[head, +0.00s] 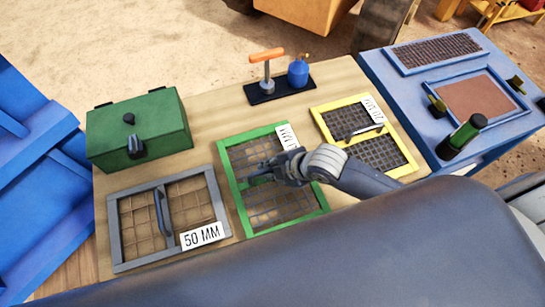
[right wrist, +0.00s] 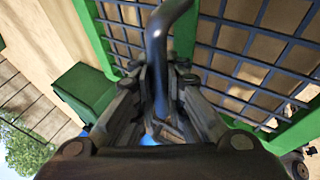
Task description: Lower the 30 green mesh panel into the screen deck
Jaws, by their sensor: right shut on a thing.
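The green-framed mesh panel (head: 311,216) is in the middle of the wooden table, with a white label partly hidden by my arm. My right gripper (head: 276,172) is over its middle. In the right wrist view my gripper (right wrist: 162,92) is shut on the panel's dark handle (right wrist: 157,45), with the green frame (right wrist: 92,32) and mesh beyond. I cannot tell whether the panel rests on the table or is slightly raised. The blue screen deck (head: 408,122) stands at the right, with a brown framed area (head: 470,98) between yellow-and-black clamps. My left gripper is out of view.
A grey "50 MM" panel (head: 115,225) lies at the left and a yellow-framed panel (head: 322,124) to the right. A green box (head: 160,118) and a black tray (head: 282,92) with orange-handled tool and blue bottle stand behind.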

